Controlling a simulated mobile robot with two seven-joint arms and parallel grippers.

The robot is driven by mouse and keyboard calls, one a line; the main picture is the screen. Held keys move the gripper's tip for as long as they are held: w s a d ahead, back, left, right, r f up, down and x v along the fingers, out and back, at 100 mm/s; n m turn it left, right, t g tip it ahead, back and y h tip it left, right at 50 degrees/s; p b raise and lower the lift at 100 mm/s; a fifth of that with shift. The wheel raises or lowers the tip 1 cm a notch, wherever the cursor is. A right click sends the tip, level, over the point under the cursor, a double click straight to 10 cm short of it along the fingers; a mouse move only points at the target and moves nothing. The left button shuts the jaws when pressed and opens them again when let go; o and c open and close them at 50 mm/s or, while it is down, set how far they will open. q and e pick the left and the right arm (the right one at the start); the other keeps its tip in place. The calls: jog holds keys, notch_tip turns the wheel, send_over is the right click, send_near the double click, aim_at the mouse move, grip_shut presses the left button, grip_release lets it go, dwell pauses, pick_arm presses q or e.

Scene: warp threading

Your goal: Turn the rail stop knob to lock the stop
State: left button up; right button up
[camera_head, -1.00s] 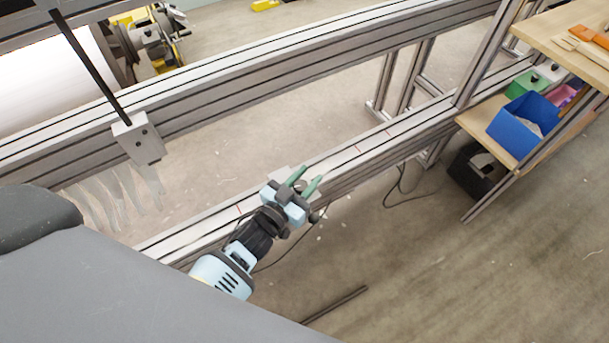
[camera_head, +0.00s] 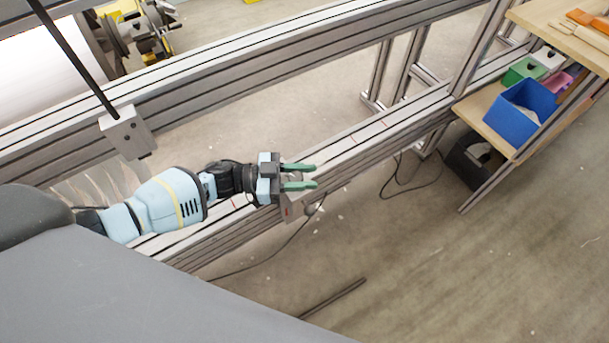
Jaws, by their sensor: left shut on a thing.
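My left gripper (camera_head: 300,177) reaches in from the left over the lower rail (camera_head: 345,152), its green fingers pointing right. The small grey rail stop (camera_head: 291,211) sits on this rail, partly hidden beneath the fingers. The fingers are close together, with a narrow gap between them, and are shut on the stop's knob, which they and the gripper body mostly hide. I cannot read from this view whether the stop is locked. My right gripper is not in view.
A higher, thicker rail (camera_head: 250,72) runs behind, carrying a grey block (camera_head: 125,132) with a dark rod. At right stands a wooden shelf (camera_head: 489,120) with a blue bin (camera_head: 522,112). A dark bar (camera_head: 333,298) lies on the floor. The lower rail right of the gripper is clear.

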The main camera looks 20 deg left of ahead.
pick_arm(q)
jog(key=m+g+b, duration=0.1)
jog(key=g, duration=0.1)
jog(key=m+g+h+b, duration=0.1)
jog(key=g, duration=0.1)
jog(key=shift+s+f+m+b, duration=0.1)
jog(key=shift+f+m+b, duration=0.1)
jog(key=shift+m+b, duration=0.1)
jog(key=shift+s+d+r+m+g+b, duration=0.1)
jog(key=shift+s+m+g+b, duration=0.1)
jog(key=shift+m+g+b, duration=0.75)
jog(key=shift+s+d+r+m+g+b, duration=0.15)
jog(key=shift+m+g+b, duration=0.4)
jog(key=shift+g, duration=0.8)
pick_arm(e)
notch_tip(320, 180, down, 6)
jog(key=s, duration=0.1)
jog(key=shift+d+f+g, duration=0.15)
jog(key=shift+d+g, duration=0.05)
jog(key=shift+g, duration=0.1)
pick_arm(q)
jog(key=shift+a, duration=0.1)
jog(key=o, duration=1)
jog(key=shift+a, duration=0.1)
